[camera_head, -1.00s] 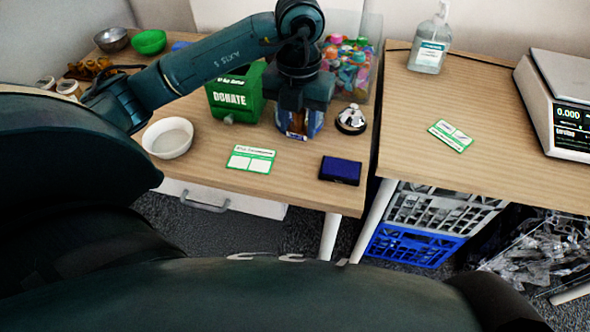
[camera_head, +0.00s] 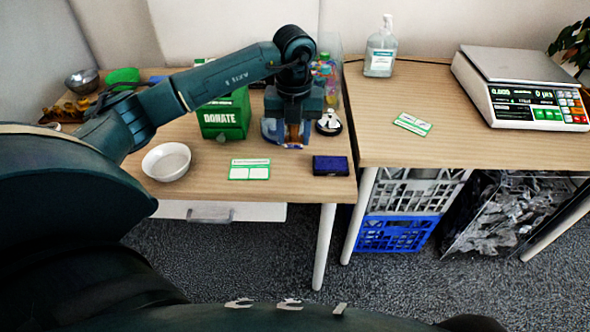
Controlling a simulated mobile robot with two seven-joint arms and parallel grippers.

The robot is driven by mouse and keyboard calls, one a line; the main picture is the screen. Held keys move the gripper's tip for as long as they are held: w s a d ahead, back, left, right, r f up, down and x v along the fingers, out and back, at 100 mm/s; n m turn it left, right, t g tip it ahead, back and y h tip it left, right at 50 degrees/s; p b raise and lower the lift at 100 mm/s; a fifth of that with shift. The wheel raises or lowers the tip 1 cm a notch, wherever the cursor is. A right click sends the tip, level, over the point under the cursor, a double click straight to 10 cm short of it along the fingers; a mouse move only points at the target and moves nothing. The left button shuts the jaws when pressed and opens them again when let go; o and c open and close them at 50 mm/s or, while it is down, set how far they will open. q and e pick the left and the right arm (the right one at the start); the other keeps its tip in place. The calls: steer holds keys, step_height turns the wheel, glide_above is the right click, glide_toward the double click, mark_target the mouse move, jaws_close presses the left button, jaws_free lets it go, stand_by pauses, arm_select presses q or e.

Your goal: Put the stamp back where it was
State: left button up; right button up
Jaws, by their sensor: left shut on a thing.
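My left gripper (camera_head: 292,138) points down over the left table, between the green donate box and the service bell. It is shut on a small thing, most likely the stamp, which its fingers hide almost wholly. A blue and brown object (camera_head: 270,131) shows around and behind the fingers; I cannot tell its full shape. A dark blue ink pad (camera_head: 330,166) lies at the table's front right corner. A green and white card (camera_head: 250,169) lies left of the pad. My right gripper is not in view.
The donate box (camera_head: 223,116) stands just left of my gripper and the silver bell (camera_head: 328,123) just right. A white bowl (camera_head: 166,161) sits at the front left. The right table holds a sanitizer bottle (camera_head: 380,51), another card (camera_head: 412,124) and a scale (camera_head: 520,92). A gap separates the tables.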

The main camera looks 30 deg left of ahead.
arm_select(q)
glide_above(294, 173)
step_height(294, 173, down, 5)
step_height(294, 173, down, 4)
steer(key=shift+r, duration=0.2)
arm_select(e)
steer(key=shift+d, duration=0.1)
arm_select(q)
steer(key=shift+f+b, duration=0.2)
steer(key=shift+b, duration=0.15)
steer(key=o, duration=0.9)
steer(key=shift+r, duration=0.1)
steer(key=shift+c, duration=0.2)
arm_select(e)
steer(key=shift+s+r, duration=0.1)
